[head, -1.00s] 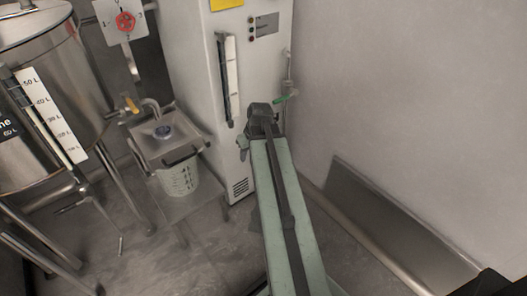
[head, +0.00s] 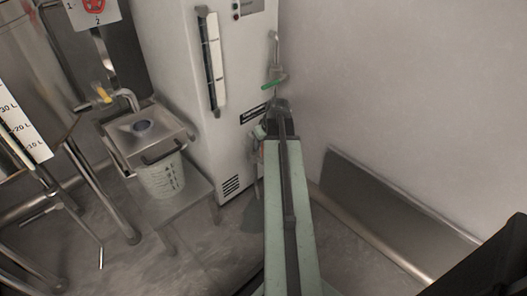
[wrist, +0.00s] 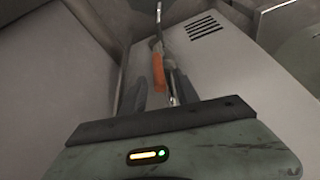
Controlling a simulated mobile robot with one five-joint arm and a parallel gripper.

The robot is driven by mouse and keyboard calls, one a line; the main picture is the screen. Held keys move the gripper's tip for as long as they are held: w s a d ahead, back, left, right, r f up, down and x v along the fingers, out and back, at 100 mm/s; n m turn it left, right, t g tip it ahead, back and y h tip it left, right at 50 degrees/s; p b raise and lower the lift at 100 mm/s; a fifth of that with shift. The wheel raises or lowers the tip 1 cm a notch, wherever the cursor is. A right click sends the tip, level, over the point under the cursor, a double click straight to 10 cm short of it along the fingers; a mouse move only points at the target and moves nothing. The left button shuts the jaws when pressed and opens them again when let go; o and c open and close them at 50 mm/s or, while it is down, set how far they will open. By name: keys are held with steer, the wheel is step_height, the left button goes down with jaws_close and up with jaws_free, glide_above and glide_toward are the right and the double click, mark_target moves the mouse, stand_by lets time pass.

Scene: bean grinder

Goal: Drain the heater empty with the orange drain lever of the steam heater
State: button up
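The steam heater is the tall white cabinet (head: 170,70) against the back wall, with a level gauge (head: 212,62) on its front. In the wrist view its orange drain lever (wrist: 158,72) hangs on a thin metal pipe beside the cabinet's vented panel (wrist: 225,60). My gripper (wrist: 157,88) is open, with a grey finger on either side of the lever. I cannot tell whether either finger touches it. In the head view my arm hides most of the lever and the gripper's fingers.
A green-handled valve (head: 271,85) is on the heater's right side, above my wrist. A steel tank (head: 30,90) is further left. The bare wall (head: 400,90) is close on the right.

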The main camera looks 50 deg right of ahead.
steer(key=shift+w+f, duration=0.15)
steer(key=shift+f, duration=0.35)
steer(key=shift+r, duration=0.15)
jaws_close()
stand_by(0.9)
